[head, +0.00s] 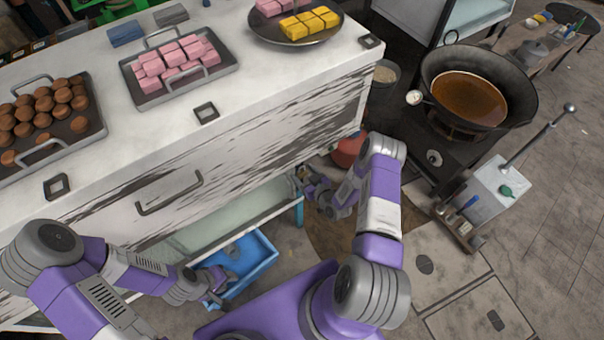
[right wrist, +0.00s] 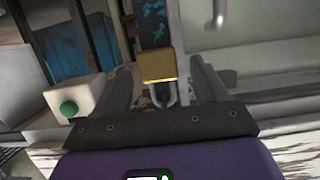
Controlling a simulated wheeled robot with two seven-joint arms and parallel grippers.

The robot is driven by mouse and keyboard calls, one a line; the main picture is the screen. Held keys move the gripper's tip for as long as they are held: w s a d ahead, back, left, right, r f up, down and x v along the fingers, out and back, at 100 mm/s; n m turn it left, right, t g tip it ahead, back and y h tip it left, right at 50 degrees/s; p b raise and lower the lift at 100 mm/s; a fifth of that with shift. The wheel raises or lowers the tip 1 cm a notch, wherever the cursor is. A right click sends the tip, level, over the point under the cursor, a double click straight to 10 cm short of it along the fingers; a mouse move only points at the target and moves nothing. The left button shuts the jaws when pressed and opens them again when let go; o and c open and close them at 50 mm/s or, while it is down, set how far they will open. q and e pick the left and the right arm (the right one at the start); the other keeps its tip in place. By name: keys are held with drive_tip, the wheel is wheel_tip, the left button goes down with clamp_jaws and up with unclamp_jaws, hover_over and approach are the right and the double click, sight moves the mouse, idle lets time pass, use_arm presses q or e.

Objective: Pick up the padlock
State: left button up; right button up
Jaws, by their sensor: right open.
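The padlock (right wrist: 158,66) shows in the right wrist view, with a brass-yellow body and a silver shackle on the side towards my gripper. It appears between the two fingers of my right gripper (right wrist: 161,68), in front of a worn blue post (right wrist: 152,22). The fingers are spread, and I cannot tell whether they touch it. In the head view my right gripper (head: 312,184) is low beside the counter's end, where I cannot make out the padlock. My left gripper (head: 217,287) is by a blue bin (head: 262,262); its jaws are too small to read.
A wok (head: 500,72) of brown liquid and a white box (head: 490,195) with a lever stand right. Floor is open at lower right.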

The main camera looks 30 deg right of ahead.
drive_tip(key=c, duration=1.2)
drive_tip(key=shift+r, duration=0.1)
